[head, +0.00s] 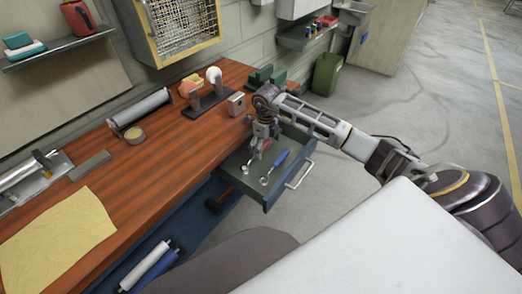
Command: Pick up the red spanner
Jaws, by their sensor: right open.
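The red spanner (266,146) lies in the open grey drawer (251,188), with its silver end toward the front left. Part of its red handle shows beside my right gripper. My right gripper (258,152) points down over the drawer, close above the red spanner, and is open. Whether its fingers touch the handle cannot be told. A spanner with a blue handle (281,157) lies to the right of the red one in the same drawer. My left gripper is not in view.
The drawer's handle (300,175) faces right, toward the open floor. The wooden workbench (165,165) stands to the left, with a small metal block (236,104) and a green vise-like tool (262,77) near the drawer. A green bin (327,74) stands behind.

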